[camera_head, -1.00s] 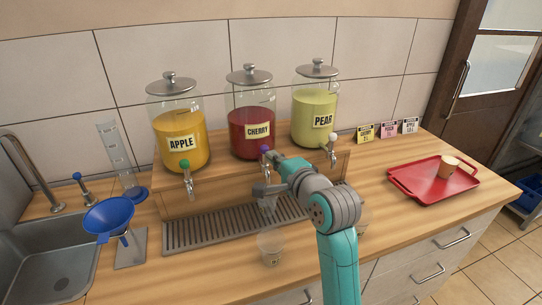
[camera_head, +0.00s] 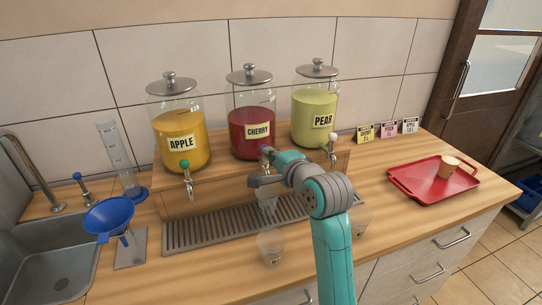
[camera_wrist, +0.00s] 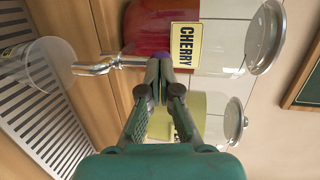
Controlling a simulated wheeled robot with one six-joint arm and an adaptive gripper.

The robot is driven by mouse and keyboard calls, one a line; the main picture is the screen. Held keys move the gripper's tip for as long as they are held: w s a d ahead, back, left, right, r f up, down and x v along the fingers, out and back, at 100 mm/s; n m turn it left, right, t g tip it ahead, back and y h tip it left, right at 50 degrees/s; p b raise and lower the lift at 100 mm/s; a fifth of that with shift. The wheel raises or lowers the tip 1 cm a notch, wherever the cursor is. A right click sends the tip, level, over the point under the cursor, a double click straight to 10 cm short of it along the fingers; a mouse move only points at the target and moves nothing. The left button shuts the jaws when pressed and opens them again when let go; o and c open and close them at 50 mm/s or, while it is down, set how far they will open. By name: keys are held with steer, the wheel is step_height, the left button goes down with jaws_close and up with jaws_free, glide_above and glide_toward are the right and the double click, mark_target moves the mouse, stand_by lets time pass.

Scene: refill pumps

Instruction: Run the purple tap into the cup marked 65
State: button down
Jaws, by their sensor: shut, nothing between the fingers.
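The purple tap (camera_head: 264,149) is on the cherry dispenser (camera_head: 252,118), the middle of three. Its metal spout (camera_wrist: 97,67) shows in the wrist view, with a bit of the purple knob (camera_wrist: 162,56) behind my fingertips. My gripper (camera_head: 273,158) is shut and empty, with its tips at or very near the knob; contact is unclear. In the wrist view my gripper (camera_wrist: 158,80) overlaps the knob. A clear cup (camera_wrist: 45,62) stands on the drip tray below the spout; its yellow label is cut off. It also shows in the head view (camera_head: 267,206). No 65 is readable and no stream shows.
Apple (camera_head: 180,140) and pear (camera_head: 314,115) dispensers flank the cherry one. Clear cups stand in front of the drip tray (camera_head: 200,235), one (camera_head: 270,246) at centre and one (camera_head: 361,222) right of my arm. A red tray (camera_head: 420,190) is right; a blue funnel (camera_head: 109,215) is left.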

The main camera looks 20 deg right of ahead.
mark_target(268, 168)
steer(key=shift+w+r+g, duration=0.15)
steer(key=shift+w+g, duration=0.1)
steer(key=shift+g, duration=0.15)
steer(key=shift+w+r+g, duration=0.2)
steer(key=shift+w+g, duration=0.05)
steer(key=shift+g, duration=0.15)
steer(key=shift+w+r, duration=0.1)
steer(key=shift+w, duration=0.6)
steer(key=shift+r, duration=0.2)
stand_by(5.1)
steer(key=shift+r, duration=0.65)
steer(key=shift+s, duration=0.1)
